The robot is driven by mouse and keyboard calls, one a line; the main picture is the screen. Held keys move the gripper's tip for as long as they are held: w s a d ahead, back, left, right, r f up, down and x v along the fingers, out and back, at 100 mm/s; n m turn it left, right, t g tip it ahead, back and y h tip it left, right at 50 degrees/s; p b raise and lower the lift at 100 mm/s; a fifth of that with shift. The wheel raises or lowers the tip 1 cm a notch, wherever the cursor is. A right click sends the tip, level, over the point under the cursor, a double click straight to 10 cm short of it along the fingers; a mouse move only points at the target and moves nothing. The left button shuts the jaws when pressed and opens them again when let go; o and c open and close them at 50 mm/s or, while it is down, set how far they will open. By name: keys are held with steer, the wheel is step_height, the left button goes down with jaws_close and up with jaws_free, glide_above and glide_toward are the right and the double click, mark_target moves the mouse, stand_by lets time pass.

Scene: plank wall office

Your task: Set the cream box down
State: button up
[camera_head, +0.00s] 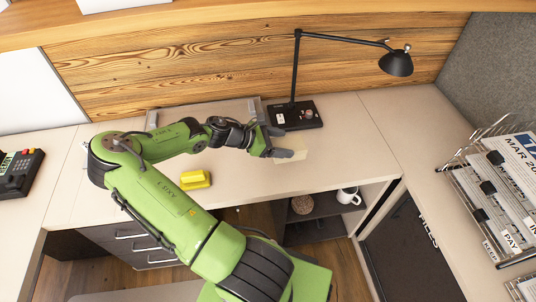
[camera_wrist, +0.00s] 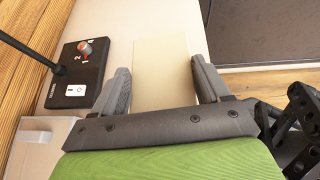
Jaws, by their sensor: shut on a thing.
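The cream box (camera_head: 291,150) is pale and blends with the desk (camera_head: 345,140) in the head view. My gripper (camera_head: 268,143) is shut on it, near the lamp base. In the wrist view the cream box (camera_wrist: 165,72) lies between the two grey fingers of my gripper (camera_wrist: 163,88) and reaches out beyond their tips. I cannot tell whether its underside touches the desk or is a little above it.
A black desk lamp (camera_head: 296,75) stands on its base (camera_head: 297,115) just behind the gripper. A yellow object (camera_head: 195,180) lies on the desk to the left. A phone (camera_head: 20,170) is at far left. A wire rack (camera_head: 505,190) is at right. The desk right of the box is clear.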

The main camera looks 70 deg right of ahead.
step_height(320, 180, down, 9)
steer(key=shift+w+r+b, duration=0.1)
steer(key=shift+b, duration=1.15)
steer(key=o, duration=1.4)
steer(key=w+a+r+m+t+y+p, duration=0.1)
steer(key=w+a+r+m+t+y, duration=0.15)
steer(key=w+a+r, duration=0.45)
steer(key=w+a+r+m+t+y+p, duration=0.1)
steer(key=w+a+r+t+y, duration=0.2)
steer(key=a, duration=0.7)
steer(key=w+a+r+m+t+y+p, duration=0.1)
steer(key=w+a+r+m+t, duration=0.15)
steer(key=w+a+r, duration=0.5)
steer(key=s+a+r+t, duration=0.3)
steer(key=s+a+r, duration=0.2)
steer(key=a, duration=0.2)
steer(key=s+a+r+m+t, duration=0.1)
steer(key=s+a+r+t, duration=0.3)
steer(key=a, duration=0.4)
steer(key=shift+s+r+y, duration=0.35)
steer(key=shift+s+r, duration=0.15)
steer(key=shift+r, duration=0.4)
